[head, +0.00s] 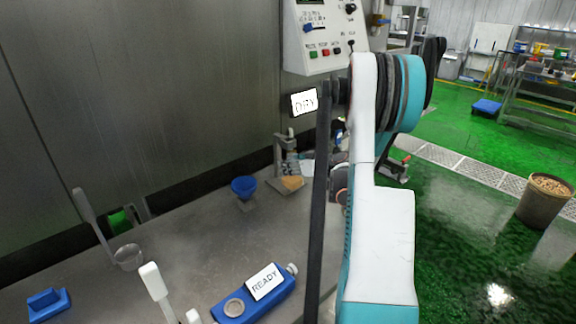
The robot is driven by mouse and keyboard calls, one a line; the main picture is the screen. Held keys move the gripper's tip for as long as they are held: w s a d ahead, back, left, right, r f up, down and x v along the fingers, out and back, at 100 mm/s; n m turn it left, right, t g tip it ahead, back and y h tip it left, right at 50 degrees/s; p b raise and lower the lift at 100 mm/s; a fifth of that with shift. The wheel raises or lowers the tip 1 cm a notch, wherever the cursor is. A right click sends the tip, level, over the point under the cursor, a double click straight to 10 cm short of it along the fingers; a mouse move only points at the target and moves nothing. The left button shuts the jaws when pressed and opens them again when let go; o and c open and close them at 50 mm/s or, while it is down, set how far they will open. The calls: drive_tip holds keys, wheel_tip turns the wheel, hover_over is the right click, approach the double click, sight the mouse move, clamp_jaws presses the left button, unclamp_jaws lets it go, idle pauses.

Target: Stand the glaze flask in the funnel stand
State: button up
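A blue funnel-shaped cup (243,187) stands on the metal bench, left of my arm. Behind it to the right is a small grey stand (279,157) with an upright post and a flat base. A small greyish bottle-like thing (292,166) is at this stand, with an orange-tan piece (291,183) low on the base. I cannot tell for sure which of these is the glaze flask or the funnel stand. My raised arm covers the bench to their right. My gripper's fingers do not show; only dark and orange parts appear behind the arm.
A blue unit (232,308) marked READY lies at the bench front. A control box (325,38) and DRY sign (304,102) are above. A bucket (544,200) stands on the green floor at right.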

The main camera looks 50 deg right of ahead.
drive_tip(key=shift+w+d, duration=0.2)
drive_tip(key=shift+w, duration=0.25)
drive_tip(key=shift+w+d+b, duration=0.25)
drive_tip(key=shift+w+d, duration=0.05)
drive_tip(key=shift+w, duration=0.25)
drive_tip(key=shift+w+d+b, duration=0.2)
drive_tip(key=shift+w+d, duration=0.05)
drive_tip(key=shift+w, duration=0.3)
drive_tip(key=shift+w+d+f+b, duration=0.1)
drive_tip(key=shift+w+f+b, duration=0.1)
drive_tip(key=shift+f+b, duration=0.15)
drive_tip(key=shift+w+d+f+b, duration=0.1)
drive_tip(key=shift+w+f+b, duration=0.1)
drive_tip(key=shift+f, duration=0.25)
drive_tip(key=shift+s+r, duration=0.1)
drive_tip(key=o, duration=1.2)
